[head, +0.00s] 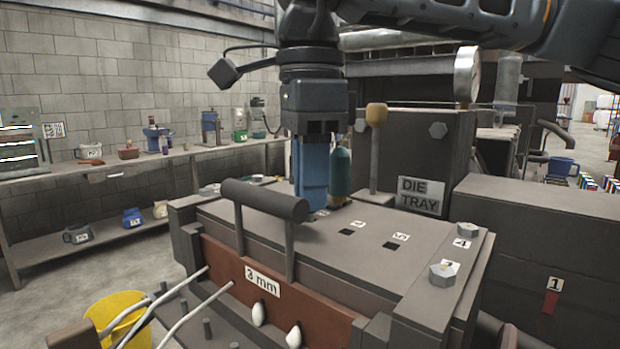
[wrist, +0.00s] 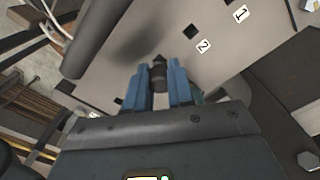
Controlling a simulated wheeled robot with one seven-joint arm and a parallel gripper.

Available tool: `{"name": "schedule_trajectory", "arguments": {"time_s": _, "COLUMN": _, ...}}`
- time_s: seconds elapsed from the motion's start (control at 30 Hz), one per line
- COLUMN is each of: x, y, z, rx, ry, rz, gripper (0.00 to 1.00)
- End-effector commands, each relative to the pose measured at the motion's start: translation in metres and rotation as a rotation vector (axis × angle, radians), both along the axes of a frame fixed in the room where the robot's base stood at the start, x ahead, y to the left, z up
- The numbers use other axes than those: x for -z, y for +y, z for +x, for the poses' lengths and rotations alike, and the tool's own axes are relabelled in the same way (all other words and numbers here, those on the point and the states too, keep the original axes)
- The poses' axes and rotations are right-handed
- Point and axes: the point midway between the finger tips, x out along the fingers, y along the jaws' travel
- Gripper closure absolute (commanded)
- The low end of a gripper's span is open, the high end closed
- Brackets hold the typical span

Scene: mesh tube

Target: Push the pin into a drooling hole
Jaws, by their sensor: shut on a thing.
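My gripper (head: 310,205) points down over the grey top plate (head: 260,235), behind the black T-handle. In the wrist view its blue fingers (wrist: 158,95) are shut on a short dark pin (wrist: 158,76) with a pointed tip. In the head view the fingers hide the pin. Dark square holes show in the plate, one (head: 346,232) and another (head: 390,246) right of the gripper. In the wrist view, a hole (wrist: 191,32) lies beside a label "2", ahead of the pin. The pin looks apart from that hole. I cannot tell which hole drools.
The black T-handle (head: 265,200) stands in front of the gripper. Pale strands (head: 185,305) and white blobs (head: 258,313) show at the front, near a yellow bucket (head: 118,312).

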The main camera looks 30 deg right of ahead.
Motion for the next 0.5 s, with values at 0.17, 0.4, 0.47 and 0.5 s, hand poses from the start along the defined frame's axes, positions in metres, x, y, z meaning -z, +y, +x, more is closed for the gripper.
{"name": "schedule_trajectory", "arguments": {"time_s": 0.17, "x": 0.0025, "y": 0.0, "z": 0.0, "rx": 0.0, "ry": 0.0, "rz": 0.0, "gripper": 1.0}}
{"name": "schedule_trajectory", "arguments": {"time_s": 0.4, "x": 0.0051, "y": 0.0, "z": 0.0, "rx": 0.0, "ry": 0.0, "rz": 0.0, "gripper": 1.0}}
{"name": "schedule_trajectory", "arguments": {"time_s": 0.47, "x": 0.0058, "y": 0.0, "z": 0.0, "rx": 0.0, "ry": 0.0, "rz": 0.0, "gripper": 1.0}}
{"name": "schedule_trajectory", "arguments": {"time_s": 0.5, "x": 0.0062, "y": 0.0, "z": 0.0, "rx": 0.0, "ry": 0.0, "rz": 0.0, "gripper": 1.0}}
